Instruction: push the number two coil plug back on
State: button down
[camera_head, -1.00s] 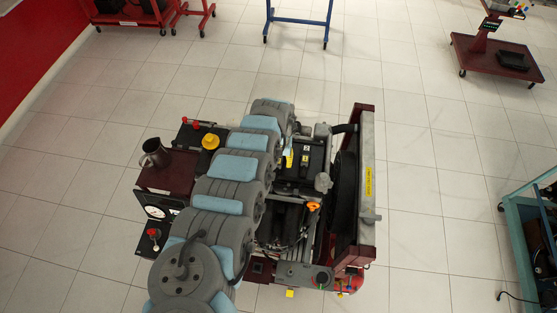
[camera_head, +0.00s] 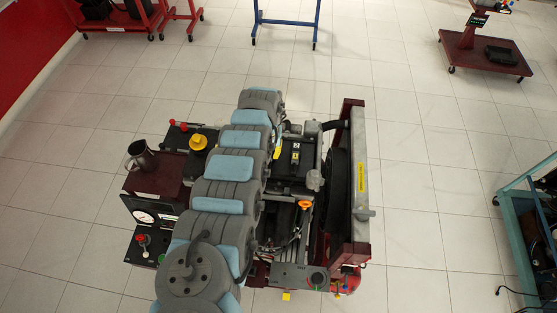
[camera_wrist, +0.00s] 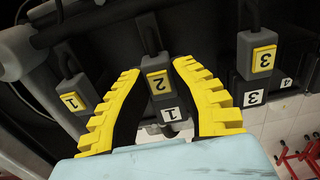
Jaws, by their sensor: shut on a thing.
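In the wrist view the number two coil plug (camera_wrist: 157,64) is a grey block with a yellow "2" label and a cable behind it. My gripper (camera_wrist: 156,77) has its two yellow-and-black fingers on either side of this plug and is shut on it. In the head view, my arm hides most of the gripper; a yellow finger part (camera_head: 277,151) shows beside the engine's black cover (camera_head: 294,158).
The number one plug (camera_wrist: 75,92) is close to the left finger and the number three plug (camera_wrist: 257,52) is to the right. White "3" (camera_wrist: 253,98) and "4" labels lie below it. The engine trainer has a radiator frame (camera_head: 360,190) at right. Open tiled floor surrounds it.

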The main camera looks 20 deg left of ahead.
jog(key=shift+w+f, duration=0.1)
jog(key=shift+f, duration=0.05)
jog(key=c, duration=0.8)
grip_release()
jog(key=shift+w, duration=0.1)
jog(key=shift+c, duration=0.2)
notch_tip(320, 180, up, 12)
dwell(0.4)
